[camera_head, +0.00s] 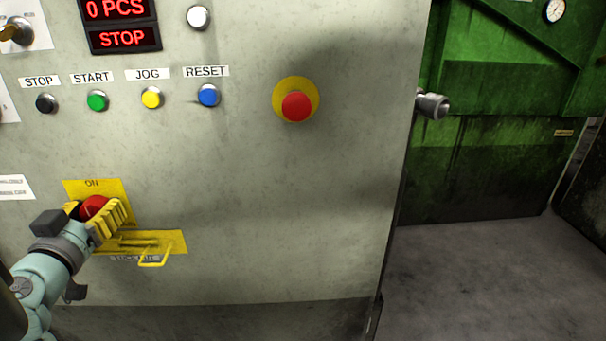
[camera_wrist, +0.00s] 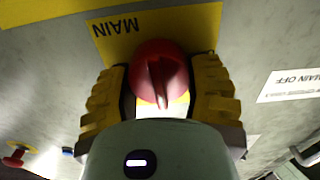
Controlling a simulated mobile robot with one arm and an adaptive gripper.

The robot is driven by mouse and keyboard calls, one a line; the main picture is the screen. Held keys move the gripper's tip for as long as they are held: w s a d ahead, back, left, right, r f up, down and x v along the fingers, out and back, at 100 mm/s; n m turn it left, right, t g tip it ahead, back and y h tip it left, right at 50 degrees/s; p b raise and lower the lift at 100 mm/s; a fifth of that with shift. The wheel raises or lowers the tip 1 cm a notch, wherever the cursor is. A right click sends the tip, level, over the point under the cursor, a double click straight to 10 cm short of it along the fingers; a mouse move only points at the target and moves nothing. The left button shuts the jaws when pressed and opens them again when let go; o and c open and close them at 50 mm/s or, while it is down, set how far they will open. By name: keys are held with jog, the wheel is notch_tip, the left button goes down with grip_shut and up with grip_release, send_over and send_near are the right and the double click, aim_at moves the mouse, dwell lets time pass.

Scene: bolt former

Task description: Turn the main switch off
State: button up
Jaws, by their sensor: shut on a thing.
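The main switch is a red rotary knob (camera_head: 94,207) on a yellow plate (camera_head: 112,188) marked ON, low on the left of the grey cabinet front. My gripper (camera_head: 97,214) is at the knob, with its yellow ribbed fingers around it. In the wrist view the red knob (camera_wrist: 158,75) sits between the two fingers, its raised ridge running roughly up and down the picture. The plate there (camera_wrist: 207,22) reads MAIN, upside down. The fingers hide part of the plate and the knob's sides in the head view.
Above are stop, start, jog and reset buttons, a red emergency stop (camera_head: 296,106) and a display (camera_head: 122,38) reading STOP. Open floor (camera_head: 480,270) lies right of the cabinet.

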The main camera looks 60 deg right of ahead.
jog(key=n, duration=0.4)
jog(key=shift+w+a+n+p, duration=0.1)
jog(key=shift+n+p, duration=0.2)
jog(key=shift+p, duration=0.1)
jog(key=n+p, duration=0.1)
jog(key=n, duration=0.3)
jog(key=shift+w, duration=0.1)
jog(key=n+p, duration=0.2)
jog(key=n, duration=0.3)
jog(key=shift+a+f+n+p, duration=0.15)
jog(key=shift+n+p, duration=0.25)
jog(key=shift+n, duration=0.55)
jog(key=shift+d+f+n+p, duration=0.1)
jog(key=shift+n+p, duration=0.3)
jog(key=shift+n, duration=0.55)
jog(key=o, duration=1.2)
